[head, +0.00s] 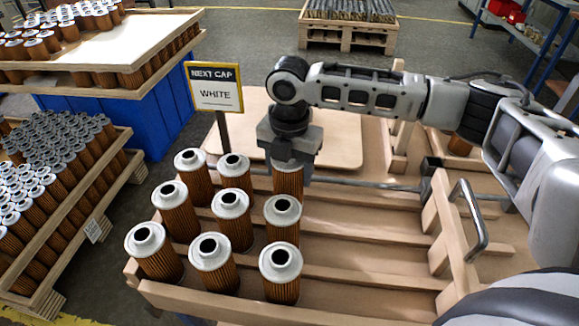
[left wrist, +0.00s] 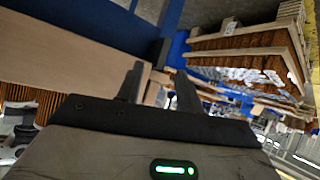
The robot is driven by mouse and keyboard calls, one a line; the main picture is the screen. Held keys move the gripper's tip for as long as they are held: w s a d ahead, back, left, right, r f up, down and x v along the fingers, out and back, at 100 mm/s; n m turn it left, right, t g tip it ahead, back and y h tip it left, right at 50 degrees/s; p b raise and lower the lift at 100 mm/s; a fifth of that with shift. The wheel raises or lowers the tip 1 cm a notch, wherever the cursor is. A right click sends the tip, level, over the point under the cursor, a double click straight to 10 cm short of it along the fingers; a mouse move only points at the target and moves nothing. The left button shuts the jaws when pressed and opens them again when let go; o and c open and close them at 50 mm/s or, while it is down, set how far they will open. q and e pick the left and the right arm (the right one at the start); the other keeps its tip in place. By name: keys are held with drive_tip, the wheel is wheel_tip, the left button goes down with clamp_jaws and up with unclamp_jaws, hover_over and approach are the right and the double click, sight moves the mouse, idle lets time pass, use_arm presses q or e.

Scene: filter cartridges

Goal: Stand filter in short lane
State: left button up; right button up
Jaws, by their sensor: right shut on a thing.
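My left gripper (left wrist: 158,88) shows in the left wrist view, fingers apart and empty.
A sign (head: 215,87) reading "NEXT CAP WHITE" stands behind the back lane. A metal rod (head: 380,185) crosses behind the lanes, and a wooden gate with a metal handle (head: 470,222) stands at right. Filter-laden pallets (head: 110,175) are at left. The lanes' right parts are bare.

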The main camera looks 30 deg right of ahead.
drive_tip(key=shift+p, duration=0.75)
idle(0.3)
drive_tip(key=shift+f, duration=0.3)
idle(0.5)
drive_tip(key=shift+f, duration=1.25)
drive_tip(key=o, duration=1.1)
